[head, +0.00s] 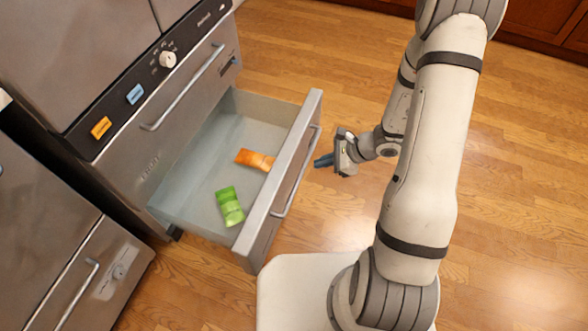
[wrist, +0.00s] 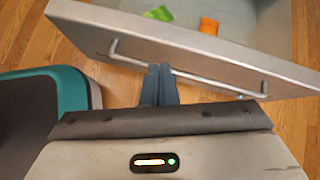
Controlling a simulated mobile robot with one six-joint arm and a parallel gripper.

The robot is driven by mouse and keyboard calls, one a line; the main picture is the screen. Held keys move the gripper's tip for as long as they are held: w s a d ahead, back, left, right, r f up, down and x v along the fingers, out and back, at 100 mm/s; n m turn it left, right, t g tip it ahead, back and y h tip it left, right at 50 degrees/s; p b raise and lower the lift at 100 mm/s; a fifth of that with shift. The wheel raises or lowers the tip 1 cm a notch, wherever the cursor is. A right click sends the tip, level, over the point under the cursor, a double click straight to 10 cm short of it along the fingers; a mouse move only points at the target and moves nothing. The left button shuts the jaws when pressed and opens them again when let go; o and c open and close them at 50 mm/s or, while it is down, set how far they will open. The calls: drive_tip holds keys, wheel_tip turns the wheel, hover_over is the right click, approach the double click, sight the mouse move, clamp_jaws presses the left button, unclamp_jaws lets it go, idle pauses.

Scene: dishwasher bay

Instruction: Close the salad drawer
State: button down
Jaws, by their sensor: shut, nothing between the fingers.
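The salad drawer (head: 268,205) is pulled well out of the steel cabinet in the head view. Its front panel carries a long bar handle (head: 299,172). The drawer front (wrist: 190,42) and its handle (wrist: 190,75) also show in the wrist view. A green packet (head: 229,206) and an orange packet (head: 255,159) lie inside the drawer. My gripper (head: 322,161) is shut and empty, just outside the drawer front, with its blue fingers pointing at it. In the wrist view the fingertips (wrist: 159,70) are close to the handle bar; whether they touch it I cannot tell.
Above the open drawer is a closed drawer with a handle (head: 184,88), below a panel with a white knob (head: 168,59). Another steel appliance (head: 60,240) stands at the lower left. The wooden floor (head: 320,60) around my gripper is clear.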

wheel_tip(320, 180, down, 6)
drive_tip(key=d+m+t, duration=0.1)
drive_tip(key=d+m, duration=0.1)
drive_tip(key=m, duration=0.2)
drive_tip(key=b, duration=0.3)
approach(286, 176)
drive_tip(key=shift+h, duration=0.3)
drive_tip(key=x, duration=0.4)
drive_tip(key=shift+s+a+f, duration=0.2)
drive_tip(key=shift+s+f, duration=0.1)
drive_tip(key=shift+w+a, duration=0.25)
drive_tip(key=shift+a, duration=0.35)
drive_tip(key=shift+w, duration=0.1)
